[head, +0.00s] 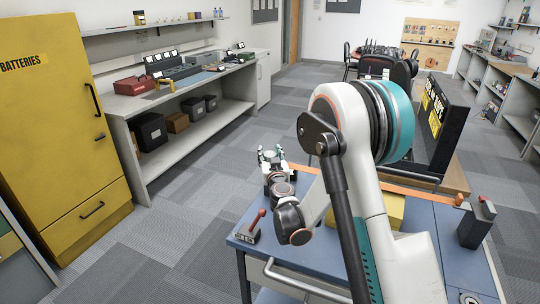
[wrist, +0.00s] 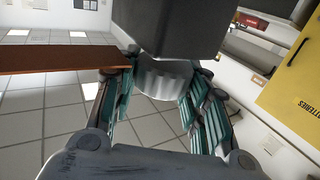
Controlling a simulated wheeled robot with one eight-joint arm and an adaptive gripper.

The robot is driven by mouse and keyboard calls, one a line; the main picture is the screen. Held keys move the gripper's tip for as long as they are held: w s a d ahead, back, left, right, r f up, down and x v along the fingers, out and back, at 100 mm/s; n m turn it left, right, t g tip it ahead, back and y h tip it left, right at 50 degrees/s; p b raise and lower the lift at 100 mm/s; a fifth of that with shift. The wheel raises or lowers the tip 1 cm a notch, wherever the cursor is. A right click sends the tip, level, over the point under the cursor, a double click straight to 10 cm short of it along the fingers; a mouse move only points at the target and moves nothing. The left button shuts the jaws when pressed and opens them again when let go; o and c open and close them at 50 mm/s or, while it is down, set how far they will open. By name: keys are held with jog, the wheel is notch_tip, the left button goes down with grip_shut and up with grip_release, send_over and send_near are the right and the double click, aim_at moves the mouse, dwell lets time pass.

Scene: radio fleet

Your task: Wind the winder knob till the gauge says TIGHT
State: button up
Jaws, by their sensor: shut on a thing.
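The winder knob (wrist: 165,76) is a grey, ridged cylinder on a dark box (wrist: 175,25) in the wrist view. My gripper (wrist: 163,88) has its teal-padded fingers on both sides of the knob and is shut on it. In the head view my gripper (head: 271,157) is beyond the blue table's far left part; the knob cannot be made out there. An orange strap (head: 420,196) runs across the table to the right; it also shows in the wrist view (wrist: 60,58). I see no readable gauge face in either view.
A small block with a red lever (head: 253,231) stands at the table's left corner. A dark block (head: 477,225) stands at the right by the strap's end. A yellow box (head: 392,212) is partly behind my arm. A yellow cabinet (head: 50,130) and a grey workbench (head: 185,90) stand left.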

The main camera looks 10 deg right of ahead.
jog(key=shift+m+h, duration=0.5)
jog(key=shift+h, duration=0.3)
jog(key=o, duration=1.1)
jog(key=s, duration=0.4)
jog(key=s+a, duration=0.1)
jog(key=s, duration=0.3)
jog(key=s+a, duration=0.1)
jog(key=s, duration=0.2)
jog(key=shift+s, duration=0.4)
